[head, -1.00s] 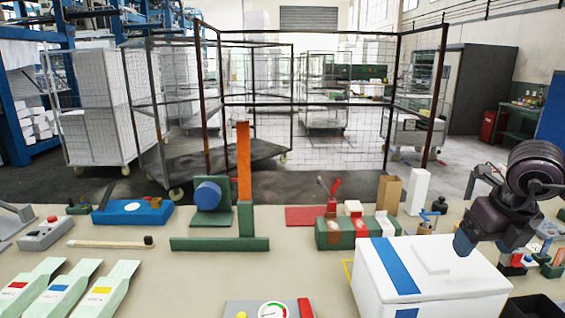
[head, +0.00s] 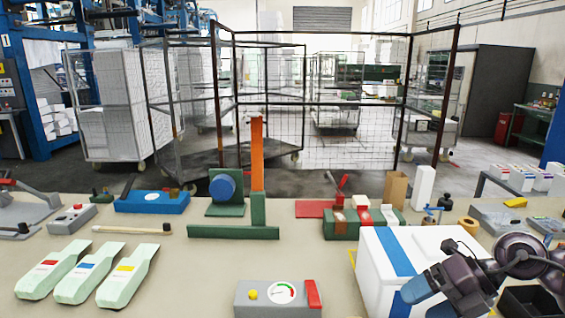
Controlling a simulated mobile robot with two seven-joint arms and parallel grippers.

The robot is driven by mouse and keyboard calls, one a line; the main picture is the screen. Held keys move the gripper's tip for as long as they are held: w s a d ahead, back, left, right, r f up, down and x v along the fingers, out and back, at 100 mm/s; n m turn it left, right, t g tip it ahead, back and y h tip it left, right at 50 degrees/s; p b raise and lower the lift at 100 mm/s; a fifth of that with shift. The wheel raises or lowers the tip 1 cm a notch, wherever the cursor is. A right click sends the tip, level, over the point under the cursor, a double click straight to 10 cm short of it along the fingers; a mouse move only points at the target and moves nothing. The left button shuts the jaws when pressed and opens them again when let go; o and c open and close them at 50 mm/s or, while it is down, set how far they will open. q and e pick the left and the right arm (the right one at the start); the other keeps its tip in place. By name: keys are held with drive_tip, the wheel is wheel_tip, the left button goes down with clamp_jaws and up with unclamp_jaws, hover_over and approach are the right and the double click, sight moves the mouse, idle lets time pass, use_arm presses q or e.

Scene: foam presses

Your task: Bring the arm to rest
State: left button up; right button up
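My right gripper (head: 428,294) is at the lower right, in front of or over the right side of a white box with a blue stripe (head: 385,245). Its blue fingertip points down and left, and I see nothing held in it. The gap between its fingers is not clear, and part of the box is hidden behind the gripper and wrist. I cannot tell whether it touches the box. My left gripper is not in the view.
A gauge box (head: 262,299) stands at the front middle, left of the white box. Several pale green wedges (head: 85,285) lie at the left. A green stand with an orange upright (head: 257,155) is behind. The tabletop between them is clear.

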drive_tip(key=a+f+m+t+y, duration=0.2)
drive_tip(key=a+m+t+y, duration=0.15)
drive_tip(key=a+y, duration=0.2)
drive_tip(key=s+d+f+m+t+h, duration=0.1)
drive_tip(key=d+f+m+t+h, duration=0.2)
drive_tip(key=f+m+t+h, duration=0.55)
drive_tip(key=s+d+f+m+t+h, duration=0.1)
drive_tip(key=d+f+m+t, duration=0.3)
drive_tip(key=m, duration=0.9)
drive_tip(key=s+a+f+m+g+h, duration=0.1)
drive_tip(key=s+f+m+g+h, duration=0.1)
drive_tip(key=f, duration=0.5)
drive_tip(key=s+a+f+m+g+h, duration=0.1)
drive_tip(key=s+f+m+g+h, duration=0.2)
drive_tip(key=s+f+m, duration=0.3)
wheel_tip(320, 180, down, 2)
drive_tip(key=shift+s+f+m+g+h, duration=0.1)
drive_tip(key=shift+s+m+g+h, duration=0.2)
drive_tip(key=shift+s+g, duration=0.7)
